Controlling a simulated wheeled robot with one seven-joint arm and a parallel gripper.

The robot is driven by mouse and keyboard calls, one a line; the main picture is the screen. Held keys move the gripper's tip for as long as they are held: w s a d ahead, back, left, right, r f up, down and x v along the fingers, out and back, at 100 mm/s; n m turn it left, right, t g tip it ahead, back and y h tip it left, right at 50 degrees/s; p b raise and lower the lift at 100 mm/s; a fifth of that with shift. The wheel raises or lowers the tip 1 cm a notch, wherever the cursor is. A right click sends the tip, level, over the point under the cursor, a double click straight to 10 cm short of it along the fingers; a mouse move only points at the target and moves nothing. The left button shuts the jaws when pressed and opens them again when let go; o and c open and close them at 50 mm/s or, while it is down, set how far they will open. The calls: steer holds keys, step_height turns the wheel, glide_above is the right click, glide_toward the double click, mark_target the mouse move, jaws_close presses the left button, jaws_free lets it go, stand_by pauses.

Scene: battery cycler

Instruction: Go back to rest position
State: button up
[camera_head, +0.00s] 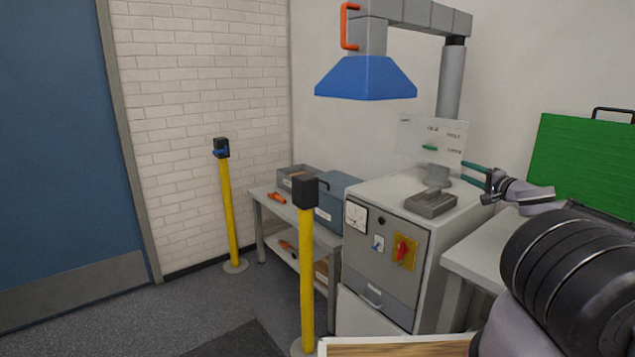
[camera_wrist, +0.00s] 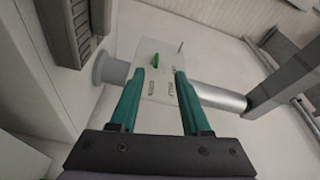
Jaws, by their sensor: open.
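My gripper (camera_head: 476,173) reaches in from the right in the head view, over the top of the grey cabinet (camera_head: 400,188). In the wrist view its two green fingers (camera_wrist: 158,108) stand apart with nothing between them. Beyond the fingertips is a white panel (camera_head: 430,140) with a green handle and small labels; it also shows in the wrist view (camera_wrist: 157,82). Whether the fingertips touch the panel I cannot tell. A grey tray-like block (camera_head: 430,203) lies on the cabinet top in front of the panel.
The cabinet front has a red switch on a yellow plate (camera_head: 404,252). A blue hood (camera_head: 366,78) hangs above. Yellow posts (camera_head: 307,270) stand at the left, by a side table (camera_head: 270,205) with boxes. A green case (camera_head: 585,160) is at the right. Floor is free at the left.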

steer(key=a+n+g, duration=0.1)
steer(key=a, duration=0.2)
steer(key=a+f+n+g+y, duration=0.1)
steer(key=a, duration=0.1)
steer(key=a+f+n+g+y, duration=0.1)
steer(key=a, duration=0.2)
steer(key=shift+s+a+f, duration=0.1)
steer(key=shift+s+a, duration=0.15)
steer(key=shift+a, duration=0.05)
steer(key=s+a+f+n+g+h, duration=0.2)
steer(key=s+a+f+n+g, duration=0.45)
steer(key=s+a+g, duration=0.65)
steer(key=s+r+m+t+h, duration=0.1)
steer(key=s+r+t+h, duration=0.1)
steer(key=s+r, duration=1)
steer(key=s+a+r+m+t+h, duration=0.1)
steer(key=s+r+t, duration=0.3)
steer(key=s+r, duration=0.7)
step_height(320, 180, up, 8)
steer(key=shift+s+a+h, duration=0.3)
steer(key=shift+s+h, duration=0.1)
steer(key=shift+h, duration=0.5)
